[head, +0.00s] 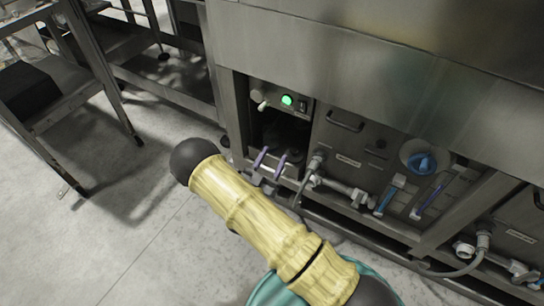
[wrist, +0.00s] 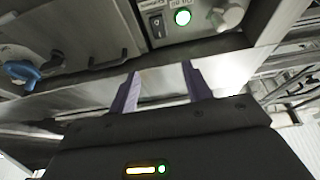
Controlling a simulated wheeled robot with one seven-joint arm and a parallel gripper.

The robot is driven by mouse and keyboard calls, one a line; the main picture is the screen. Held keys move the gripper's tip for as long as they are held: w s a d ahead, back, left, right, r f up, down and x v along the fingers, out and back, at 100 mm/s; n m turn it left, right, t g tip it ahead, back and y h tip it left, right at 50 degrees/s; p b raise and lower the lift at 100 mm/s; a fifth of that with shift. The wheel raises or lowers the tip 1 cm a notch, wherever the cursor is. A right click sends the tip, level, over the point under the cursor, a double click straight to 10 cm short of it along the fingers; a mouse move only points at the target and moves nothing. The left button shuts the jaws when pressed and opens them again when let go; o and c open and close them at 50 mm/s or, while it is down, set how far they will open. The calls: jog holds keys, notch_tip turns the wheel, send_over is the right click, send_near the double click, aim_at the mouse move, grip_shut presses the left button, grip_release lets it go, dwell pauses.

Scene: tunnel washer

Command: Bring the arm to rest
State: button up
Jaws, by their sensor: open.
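My gripper (head: 271,161) shows in the head view as two purple fingers in front of the washer's lower front, below a small control box (head: 280,101). In the wrist view the fingers of my gripper (wrist: 162,78) stand apart with nothing between them. The box has a green lit button (wrist: 182,17), a black rocker switch (wrist: 157,25) and a knob (wrist: 227,14). The fingertips appear just below the box in the wrist view; I cannot tell how far off they are. My yellow arm link partly blocks the head view.
The steel washer (head: 400,60) overhangs its lower panels. Right of my gripper are pipes, a blue round knob (head: 421,163), also in the wrist view (wrist: 22,70), and blue-handled valves (head: 389,195). A steel table (head: 60,75) stands at left. The grey floor (head: 130,235) between is open.

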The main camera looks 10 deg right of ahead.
jog(key=w+d+r+g+y, duration=0.3)
jog(key=w+d+g+y, duration=0.1)
jog(key=w+g+y, duration=0.35)
jog(key=s+d+r+n+g+y+p, duration=0.1)
jog(key=s+d+r+n+g+y, duration=0.2)
jog(key=s, duration=0.5)
jog(key=s+d+r+n+g+y, duration=0.1)
jog(key=s+r+n+g, duration=0.15)
jog(key=s+r, duration=0.4)
jog(key=s+d+r+n+g+y+p, duration=0.1)
jog(key=s+d+r+n+g+y, duration=0.15)
jog(key=s, duration=0.65)
notch_tip(320, 180, up, 36)
jog(key=p, duration=3.7)
jog(key=shift+a+m, duration=0.4)
jog(key=shift+s+r+g, duration=0.1)
jog(key=shift+g, duration=0.15)
jog(key=shift+c, duration=0.2)
